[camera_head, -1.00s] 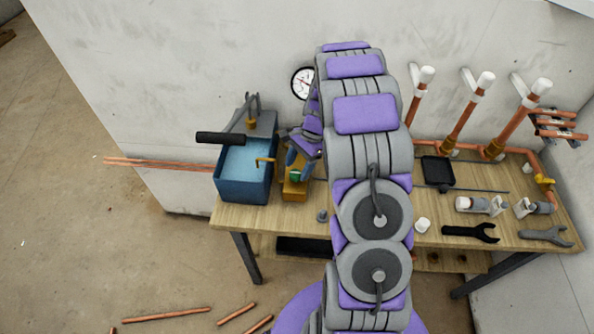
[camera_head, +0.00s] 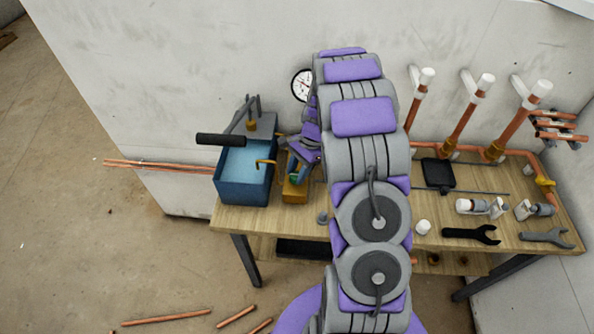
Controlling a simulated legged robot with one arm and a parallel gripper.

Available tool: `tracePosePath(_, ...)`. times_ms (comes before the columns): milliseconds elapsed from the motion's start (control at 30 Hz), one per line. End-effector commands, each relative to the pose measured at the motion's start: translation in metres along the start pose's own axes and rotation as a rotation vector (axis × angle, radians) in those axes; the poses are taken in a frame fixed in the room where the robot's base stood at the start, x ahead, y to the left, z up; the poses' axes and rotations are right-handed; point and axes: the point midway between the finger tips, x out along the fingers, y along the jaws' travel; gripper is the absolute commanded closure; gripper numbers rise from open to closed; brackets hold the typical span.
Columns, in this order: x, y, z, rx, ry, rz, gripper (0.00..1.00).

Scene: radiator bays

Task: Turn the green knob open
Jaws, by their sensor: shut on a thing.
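The green knob (camera_head: 293,178) shows as a small green patch on the yellow-brown block (camera_head: 294,193), just right of the blue water tank. My gripper (camera_head: 296,172) reaches down from the upper right and is shut on the green knob. My fingers and wrist cover most of the knob, so its angle cannot be told.
The blue tank (camera_head: 242,190) with a black-handled lever (camera_head: 221,140) stands close to the left of my gripper. A round gauge (camera_head: 301,85) is on the wall behind. Wrenches (camera_head: 471,234), pipe fittings and a black tray (camera_head: 438,174) lie on the bench at right.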

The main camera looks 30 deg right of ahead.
Motion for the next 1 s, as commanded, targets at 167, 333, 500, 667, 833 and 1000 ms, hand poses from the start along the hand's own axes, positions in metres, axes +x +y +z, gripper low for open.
tracePosePath(167, -0.0005, -0.0010, 0.0000, -0.002, 0.001, -0.002, 0.91)
tracePosePath(333, -0.0014, -0.0018, 0.0004, -0.027, 0.001, 0.008, 0.91)
tracePosePath(500, -0.0018, -0.0024, 0.0015, -0.099, 0.000, 0.039, 0.91)
tracePosePath(667, -0.0014, -0.0023, 0.0025, -0.210, -0.003, 0.089, 0.91)
tracePosePath(833, -0.0026, -0.0043, 0.0028, -0.356, 0.000, 0.146, 0.91)
tracePosePath(1000, -0.0012, -0.0045, 0.0029, -0.506, -0.001, 0.208, 0.91)
